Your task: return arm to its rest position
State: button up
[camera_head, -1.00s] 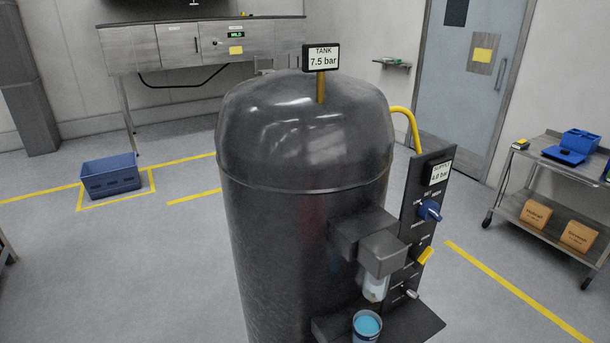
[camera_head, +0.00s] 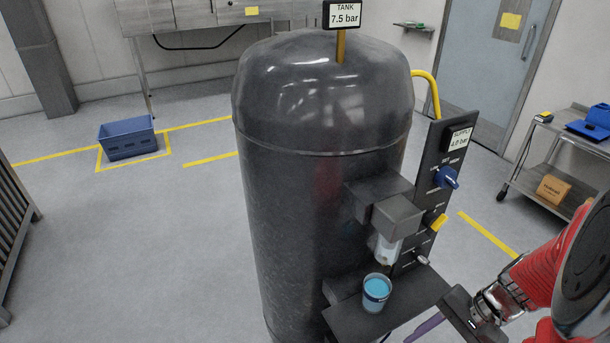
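My arm shows at the lower right, red with a large dark round joint at the picture edge. My gripper (camera_head: 462,312) points left and down beside the right side of the tank's dark shelf (camera_head: 345,318). Its fingertips are not clear, so I cannot tell whether it is open or shut. A thin purple piece (camera_head: 424,327) shows just left of it; I cannot tell whether they touch. A cup of blue liquid (camera_head: 376,291) stands upright on the shelf, below the grey nozzle block (camera_head: 397,217), apart from my gripper.
The black tank (camera_head: 320,140) reads 7.5 bar. Its control panel (camera_head: 440,185) reads 4.0 bar and has a blue knob (camera_head: 447,177) and yellow lever (camera_head: 439,222). A cart (camera_head: 555,150) stands at right. A blue crate (camera_head: 127,139) sits on the floor at left.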

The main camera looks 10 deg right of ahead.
jog(key=w+a+r+n+t+h, duration=0.2)
jog(key=a+r+n, duration=0.4)
jog(key=r, duration=0.3)
jog(key=w+a+r+n+t+h, duration=0.2)
jog(key=a+r+n+t+h, duration=0.1)
jog(key=a+r+n, duration=0.2)
notch_tip(320, 180, up, 5)
jog(key=shift+a+f+n+h, duration=0.1)
jog(key=shift+a+n+h, duration=0.25)
jog(key=shift+a, duration=0.85)
jog(key=shift+o, duration=0.2)
jog(key=shift+w, duration=0.1)
dwell(0.9)
